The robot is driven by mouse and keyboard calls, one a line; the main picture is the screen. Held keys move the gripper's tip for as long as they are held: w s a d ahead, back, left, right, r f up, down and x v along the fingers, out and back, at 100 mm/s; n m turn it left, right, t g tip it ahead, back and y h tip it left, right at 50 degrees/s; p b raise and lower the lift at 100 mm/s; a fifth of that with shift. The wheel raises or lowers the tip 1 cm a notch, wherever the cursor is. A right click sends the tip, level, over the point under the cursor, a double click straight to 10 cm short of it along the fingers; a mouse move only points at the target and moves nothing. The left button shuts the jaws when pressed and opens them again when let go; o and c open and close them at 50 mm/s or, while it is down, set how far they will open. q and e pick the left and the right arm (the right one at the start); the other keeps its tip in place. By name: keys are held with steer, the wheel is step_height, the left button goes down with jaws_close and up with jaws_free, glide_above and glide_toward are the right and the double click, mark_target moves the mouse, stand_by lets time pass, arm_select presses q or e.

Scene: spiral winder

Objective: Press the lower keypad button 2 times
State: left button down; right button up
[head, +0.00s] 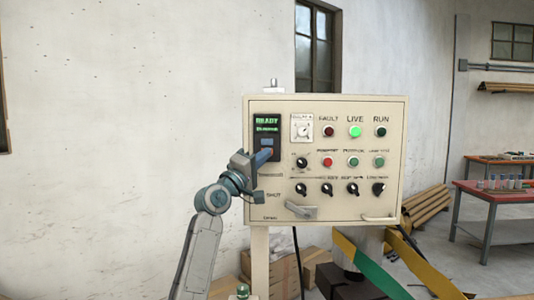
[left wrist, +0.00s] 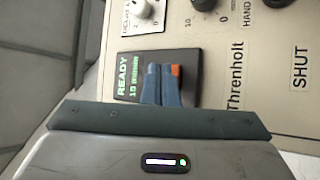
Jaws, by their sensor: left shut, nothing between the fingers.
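The keypad (head: 281,163) is a dark panel at the left of the cream control box, with a green READY display (head: 267,122) at its top. It also shows in the left wrist view, turned sideways, with its display (left wrist: 126,82). A small orange patch (left wrist: 176,70), perhaps part of a button, shows beside the fingertips; the keypad's buttons are mostly hidden behind my fingers. My left gripper (head: 264,156) is shut and empty, its blue fingertips (left wrist: 161,68) over the keypad below the display. I cannot tell whether they touch it. My right gripper is not in view.
The control box (head: 340,212) carries lamps, several black knobs (head: 352,188), a white dial (head: 302,128) and a grey handle (head: 300,210). Yellow and green bands (head: 370,265) run below right. A red table (head: 500,190) stands far right.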

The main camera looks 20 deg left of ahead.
arm_select(q)
steer(key=shift+w, duration=0.15)
stand_by(0.3)
steer(key=shift+w+a, duration=0.1)
steer(key=shift+w, duration=0.15)
steer(key=shift+w+a+b, duration=0.1)
steer(key=shift+w+b, duration=0.25)
stand_by(0.8)
steer(key=shift+s+d+p, duration=0.2)
steer(key=shift+s+p, duration=0.2)
steer(key=shift+s, duration=0.35)
steer(key=shift+s, duration=0.1)
steer(key=s+p, duration=0.1)
steer(key=s, duration=0.1)
steer(key=s+d+p, duration=0.1)
steer(key=s, duration=0.1)
steer(key=shift+s+d+p, duration=0.2)
steer(key=shift+s+p, duration=0.1)
